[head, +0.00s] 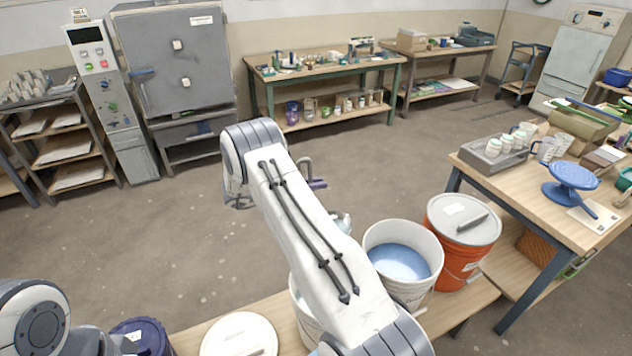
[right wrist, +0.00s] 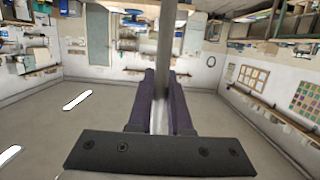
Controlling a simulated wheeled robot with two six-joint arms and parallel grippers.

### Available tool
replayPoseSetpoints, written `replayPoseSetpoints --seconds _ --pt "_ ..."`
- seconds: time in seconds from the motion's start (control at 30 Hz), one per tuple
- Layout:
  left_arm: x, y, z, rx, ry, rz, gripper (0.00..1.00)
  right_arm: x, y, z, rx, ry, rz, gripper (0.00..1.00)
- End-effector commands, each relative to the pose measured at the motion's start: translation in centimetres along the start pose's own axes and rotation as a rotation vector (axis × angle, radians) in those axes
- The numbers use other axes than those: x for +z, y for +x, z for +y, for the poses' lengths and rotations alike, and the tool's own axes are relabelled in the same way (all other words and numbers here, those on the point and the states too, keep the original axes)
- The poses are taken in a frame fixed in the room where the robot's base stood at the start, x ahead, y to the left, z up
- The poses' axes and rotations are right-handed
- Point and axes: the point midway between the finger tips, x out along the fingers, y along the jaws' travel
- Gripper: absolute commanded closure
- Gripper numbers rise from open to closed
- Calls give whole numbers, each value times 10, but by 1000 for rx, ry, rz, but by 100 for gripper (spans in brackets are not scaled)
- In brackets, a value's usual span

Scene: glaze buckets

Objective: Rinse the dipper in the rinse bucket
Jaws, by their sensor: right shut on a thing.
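My right gripper (head: 317,184) is held above the floor beyond the bench, its purple fingers partly hidden by my arm. In the right wrist view its fingers (right wrist: 160,100) are shut on a grey upright rod (right wrist: 167,40), which looks like the dipper's handle. The dipper's cup end cannot be made out. An open white bucket (head: 404,290) with pale blue liquid (head: 400,262) stands on the bench, right of my right arm. Another white bucket (head: 303,318) is mostly hidden behind that arm. I cannot tell which is the rinse bucket. My left gripper is out of view.
An orange bucket (head: 455,262) with a grey lid stands at the right. A white-lidded bucket (head: 238,332) and a dark blue-lidded one (head: 150,340) stand left on the low bench (head: 270,312). A work table (head: 480,166) is at the right. The floor beyond is clear.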

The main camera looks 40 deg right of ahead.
Motion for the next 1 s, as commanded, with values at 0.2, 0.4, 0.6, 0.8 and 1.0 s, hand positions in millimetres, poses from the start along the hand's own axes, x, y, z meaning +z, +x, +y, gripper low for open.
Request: replayPoseSetpoints --seconds 0.2,0.4,0.6,0.8,1.0 --pt "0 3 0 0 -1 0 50 2 -3 11 -12 59 30 100" --pt "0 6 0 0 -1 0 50 3 -10 27 -28 139 67 100" --pt "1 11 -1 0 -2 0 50 5 -16 42 -45 219 104 100" --pt "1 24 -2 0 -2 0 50 15 -21 55 -61 291 136 100" --pt "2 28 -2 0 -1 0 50 17 -23 62 -68 331 152 100"
